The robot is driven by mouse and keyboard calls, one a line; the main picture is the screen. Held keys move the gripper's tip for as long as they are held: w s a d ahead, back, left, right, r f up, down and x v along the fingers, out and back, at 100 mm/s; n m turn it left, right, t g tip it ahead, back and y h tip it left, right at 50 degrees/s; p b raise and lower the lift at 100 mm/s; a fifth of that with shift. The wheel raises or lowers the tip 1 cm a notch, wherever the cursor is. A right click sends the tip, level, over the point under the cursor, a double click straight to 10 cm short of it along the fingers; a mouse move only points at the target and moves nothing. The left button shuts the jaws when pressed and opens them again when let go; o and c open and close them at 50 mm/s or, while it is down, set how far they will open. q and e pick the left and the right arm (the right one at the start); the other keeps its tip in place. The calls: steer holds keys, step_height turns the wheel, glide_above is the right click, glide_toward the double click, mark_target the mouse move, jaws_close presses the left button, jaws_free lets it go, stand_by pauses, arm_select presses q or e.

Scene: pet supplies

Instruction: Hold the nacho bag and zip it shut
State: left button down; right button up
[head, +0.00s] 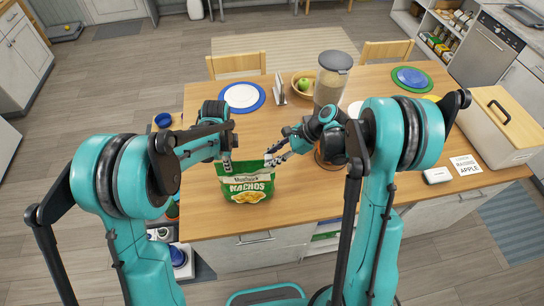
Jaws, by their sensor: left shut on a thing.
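The nacho bag (248,188) stands upright near the front edge of the wooden table, a green bag with "NACHOS" on its front. My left gripper (227,160) is at the bag's top left corner and is shut on the bag. My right gripper (271,159) is at the bag's top right corner, with its fingers close to the top edge. Whether it touches the bag, and whether its fingers are open or shut, is too small to tell. The zip itself cannot be made out.
A tall lidded container (331,80) stands behind my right arm. A blue-rimmed plate (242,96), a bowl with a green apple (303,84) and a cream bin (497,125) stand further off. The table in front of the plate (255,132) is clear.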

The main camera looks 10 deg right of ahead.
mark_target(272, 158)
jaws_close()
steer(key=a, duration=0.8)
steer(key=shift+w+a, duration=0.3)
steer(key=o, duration=0.5)
jaws_free()
steer(key=shift+w, duration=0.1)
steer(key=shift+o, duration=0.2)
steer(key=shift+d, duration=0.1)
steer(key=v, duration=1.2)
